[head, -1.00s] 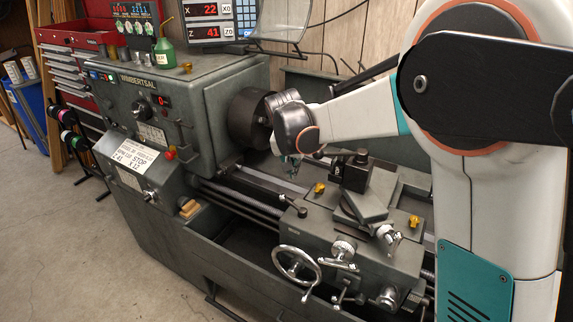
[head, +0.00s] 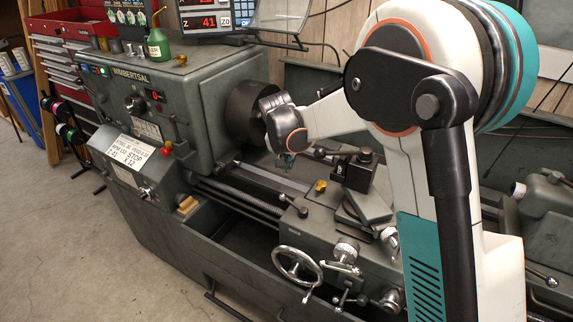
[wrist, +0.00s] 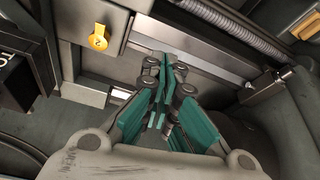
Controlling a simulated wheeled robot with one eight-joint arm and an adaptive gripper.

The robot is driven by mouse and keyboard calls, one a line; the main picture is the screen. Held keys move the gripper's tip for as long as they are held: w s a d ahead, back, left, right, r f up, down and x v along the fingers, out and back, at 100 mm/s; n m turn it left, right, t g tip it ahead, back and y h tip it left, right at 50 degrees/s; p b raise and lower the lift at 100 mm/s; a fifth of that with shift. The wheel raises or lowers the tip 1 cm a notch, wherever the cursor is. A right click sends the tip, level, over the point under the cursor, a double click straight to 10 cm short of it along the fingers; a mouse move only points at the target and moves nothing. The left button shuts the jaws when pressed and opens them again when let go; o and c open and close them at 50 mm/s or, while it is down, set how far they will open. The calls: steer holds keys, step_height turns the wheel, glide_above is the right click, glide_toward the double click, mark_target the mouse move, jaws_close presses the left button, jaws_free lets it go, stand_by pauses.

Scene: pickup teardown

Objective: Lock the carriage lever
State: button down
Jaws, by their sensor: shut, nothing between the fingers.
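My gripper (head: 286,162) is shut and empty. It points down over the lathe bed, between the chuck (head: 243,112) and the carriage (head: 302,236). In the wrist view the teal fingertips (wrist: 166,62) are together above the bed rails. A black-knobbed lever (head: 303,212) stands at the carriage's left front, apart from my gripper. A yellow handle (head: 320,186) sits on the carriage's left top, and a yellow piece also shows in the wrist view (wrist: 98,38), up and left of the fingertips. I cannot tell which of these is the carriage lever, or whether it is locked.
The black tool post (head: 358,170) stands on the carriage, right of my gripper. The handwheel (head: 298,264) sticks out from its front. The headstock (head: 170,90) is on the left, and the tailstock (head: 548,200) is at the right. The floor at front left is clear.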

step_height(320, 180, down, 7)
steer(key=s+b, duration=0.1)
steer(key=shift+s+a+b, duration=0.35)
steer(key=shift+b, duration=0.05)
steer(key=shift+r, duration=0.15)
steer(key=shift+s+a+n, duration=0.35)
steer(key=shift+a+n, duration=0.05)
steer(key=shift+n, duration=0.3)
steer(key=s+a+n+y+b, duration=0.2)
steer(key=s+n+y, duration=0.1)
steer(key=s+n, duration=0.6)
steer(key=shift+a+n+g+y, duration=0.3)
steer(key=shift+n+y, duration=0.1)
steer(key=shift+n, duration=0.2)
steer(key=shift+s, duration=0.1)
stand_by(0.5)
